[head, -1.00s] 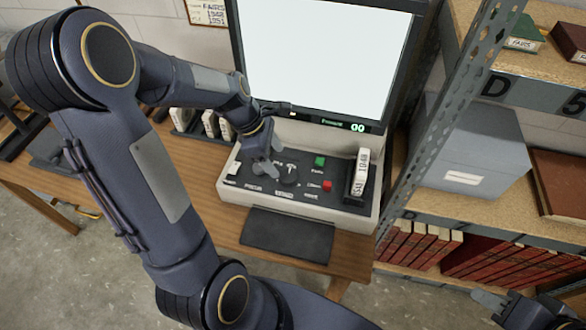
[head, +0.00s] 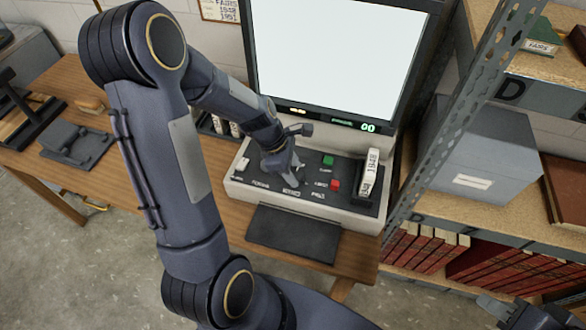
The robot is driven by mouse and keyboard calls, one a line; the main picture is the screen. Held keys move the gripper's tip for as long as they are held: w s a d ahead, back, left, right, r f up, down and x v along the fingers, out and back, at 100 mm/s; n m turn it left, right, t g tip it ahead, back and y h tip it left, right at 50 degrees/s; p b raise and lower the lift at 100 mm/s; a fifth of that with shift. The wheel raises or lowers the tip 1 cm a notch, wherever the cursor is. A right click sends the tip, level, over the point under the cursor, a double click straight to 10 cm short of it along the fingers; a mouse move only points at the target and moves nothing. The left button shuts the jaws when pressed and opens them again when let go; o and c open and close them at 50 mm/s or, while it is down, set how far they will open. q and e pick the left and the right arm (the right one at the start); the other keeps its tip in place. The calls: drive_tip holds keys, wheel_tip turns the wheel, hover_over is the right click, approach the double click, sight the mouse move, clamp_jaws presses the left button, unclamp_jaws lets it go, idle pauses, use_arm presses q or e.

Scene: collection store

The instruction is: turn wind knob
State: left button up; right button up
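The reader's dark control panel (head: 352,201) sits below a lit screen. My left gripper (head: 294,179) points down at the middle of the panel, over the place of the round knob above the middle label. The knob is hidden behind the gripper, so I cannot tell whether the fingers touch or grip it. The labels are too small to read surely. My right gripper (head: 492,305) shows only partly at the lower right, away from the reader, and its finger gap is not clear.
A green button (head: 328,160) and a red button (head: 335,185) are close to the right of my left gripper. A metal shelf upright (head: 462,110) rises to the right.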

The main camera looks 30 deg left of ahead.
use_arm(q)
drive_tip(key=c, duration=0.4)
drive_tip(key=shift+w+m, duration=0.1)
drive_tip(key=shift+m, duration=0.3)
drive_tip(key=m+g, duration=0.1)
drive_tip(key=m, duration=0.1)
drive_tip(key=m+g+p, duration=0.1)
drive_tip(key=m, duration=0.1)
drive_tip(key=shift+w+m+h, duration=0.15)
drive_tip(key=shift+m+h, duration=0.15)
drive_tip(key=m+g, duration=0.1)
drive_tip(key=m, duration=0.2)
drive_tip(key=m+g+y, duration=0.1)
drive_tip(key=m, duration=0.2)
drive_tip(key=shift+w, duration=0.2)
drive_tip(key=m, duration=0.2)
drive_tip(key=m+g+y, duration=0.1)
drive_tip(key=m, duration=0.1)
drive_tip(key=m+y, duration=0.1)
drive_tip(key=m, duration=0.1)
drive_tip(key=shift+w+d+m+g, duration=0.15)
drive_tip(key=shift+d+m+g, duration=0.1)
drive_tip(key=shift+m+g, duration=0.15)
drive_tip(key=m+y, duration=0.1)
drive_tip(key=m, duration=0.1)
drive_tip(key=m+y, duration=0.1)
drive_tip(key=m, duration=0.2)
drive_tip(key=shift+d+m+b, duration=0.15)
drive_tip(key=shift+m+b, duration=0.15)
drive_tip(key=shift+b, duration=0.05)
